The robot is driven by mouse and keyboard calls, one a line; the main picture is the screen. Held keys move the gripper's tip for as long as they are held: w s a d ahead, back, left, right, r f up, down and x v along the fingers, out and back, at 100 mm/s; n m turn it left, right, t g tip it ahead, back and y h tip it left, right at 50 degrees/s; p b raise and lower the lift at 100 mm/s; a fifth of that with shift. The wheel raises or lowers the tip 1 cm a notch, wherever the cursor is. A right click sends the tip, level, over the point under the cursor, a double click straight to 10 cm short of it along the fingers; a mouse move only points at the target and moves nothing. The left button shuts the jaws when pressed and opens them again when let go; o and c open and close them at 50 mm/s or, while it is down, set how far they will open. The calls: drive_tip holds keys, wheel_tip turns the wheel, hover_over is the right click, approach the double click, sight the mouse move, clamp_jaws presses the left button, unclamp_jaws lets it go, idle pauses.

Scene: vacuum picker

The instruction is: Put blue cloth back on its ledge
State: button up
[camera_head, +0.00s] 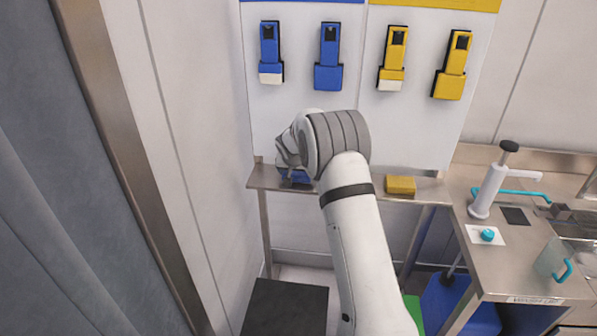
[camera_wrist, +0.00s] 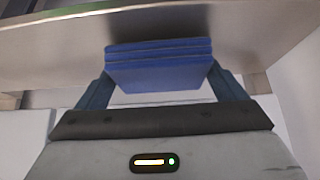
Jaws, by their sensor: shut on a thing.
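In the wrist view the folded blue cloth (camera_wrist: 160,68) sits between the two fingers of my gripper (camera_wrist: 158,85). My gripper is shut on it. The cloth is close to the metal ledge (camera_wrist: 50,50); I cannot tell whether it touches it. In the head view my arm's wrist covers most of the gripper, and a bit of blue (camera_head: 297,176) shows at the left part of the ledge (camera_head: 335,190).
A folded yellow cloth (camera_head: 401,185) lies on the ledge to the right. Blue holders (camera_head: 328,58) and yellow holders (camera_head: 453,66) hang on the white panel above. A steel counter (camera_head: 515,262) with a white pump dispenser (camera_head: 488,188) stands right. A wall is close on the left.

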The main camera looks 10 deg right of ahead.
drive_tip(key=shift+f, duration=0.4)
drive_tip(key=shift+f, duration=0.2)
drive_tip(key=o, duration=0.7)
drive_tip(key=shift+r, duration=0.1)
drive_tip(key=shift+o, duration=0.2)
drive_tip(key=shift+r, duration=0.15)
